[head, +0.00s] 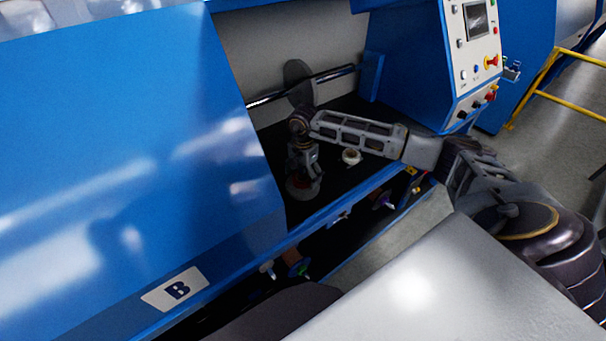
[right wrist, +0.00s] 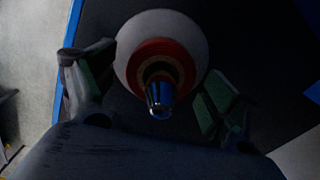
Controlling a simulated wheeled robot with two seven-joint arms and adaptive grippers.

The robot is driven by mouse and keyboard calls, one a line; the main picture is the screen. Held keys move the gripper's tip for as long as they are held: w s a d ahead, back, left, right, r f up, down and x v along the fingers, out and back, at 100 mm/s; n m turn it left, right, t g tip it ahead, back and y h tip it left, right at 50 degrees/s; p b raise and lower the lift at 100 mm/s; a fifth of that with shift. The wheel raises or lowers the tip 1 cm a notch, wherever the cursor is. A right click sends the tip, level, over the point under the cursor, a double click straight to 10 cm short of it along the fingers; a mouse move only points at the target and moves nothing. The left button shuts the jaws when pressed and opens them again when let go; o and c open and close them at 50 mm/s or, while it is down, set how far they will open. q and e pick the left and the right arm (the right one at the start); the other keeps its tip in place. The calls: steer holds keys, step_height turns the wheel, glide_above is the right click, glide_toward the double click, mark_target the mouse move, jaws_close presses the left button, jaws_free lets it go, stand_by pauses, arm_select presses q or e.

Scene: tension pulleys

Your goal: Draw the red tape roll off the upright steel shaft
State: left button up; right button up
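In the right wrist view, the red tape roll (right wrist: 177,50) sits around the upright steel shaft (right wrist: 160,97), whose shiny tip points toward the camera. A pale round disc (right wrist: 150,24) shows behind the roll. My right gripper (right wrist: 155,88) is open, with one finger on each side of the roll and shaft. Gaps show between the fingers and the roll. In the head view, my right gripper (head: 304,172) points down inside the machine bay, just over a dim round piece (head: 302,190); the red roll is hard to make out there. My left gripper is not in view.
A small white roll (head: 351,157) stands on the dark bay floor (head: 335,185), right of the gripper. A dark horizontal bar (head: 335,73) with a disc crosses behind. The blue cover (head: 120,150) marked B closes off the left; a control panel (head: 476,50) stands right.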

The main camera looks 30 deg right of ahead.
mark_target(303, 167)
steer(key=c, duration=1)
steer(key=shift+r+p, duration=0.65)
steer(key=shift+r, duration=1.1)
stand_by(0.8)
steer(key=shift+b, duration=0.3)
stand_by(0.6)
steer(key=shift+r, duration=0.2)
steer(key=shift+r+p, duration=0.65)
steer(key=shift+r, duration=0.85)
steer(key=shift+r, duration=0.25)
steer(key=shift+r+p, duration=0.4)
steer(key=shift+r, duration=0.4)
steer(key=shift+r, duration=0.15)
stand_by(0.3)
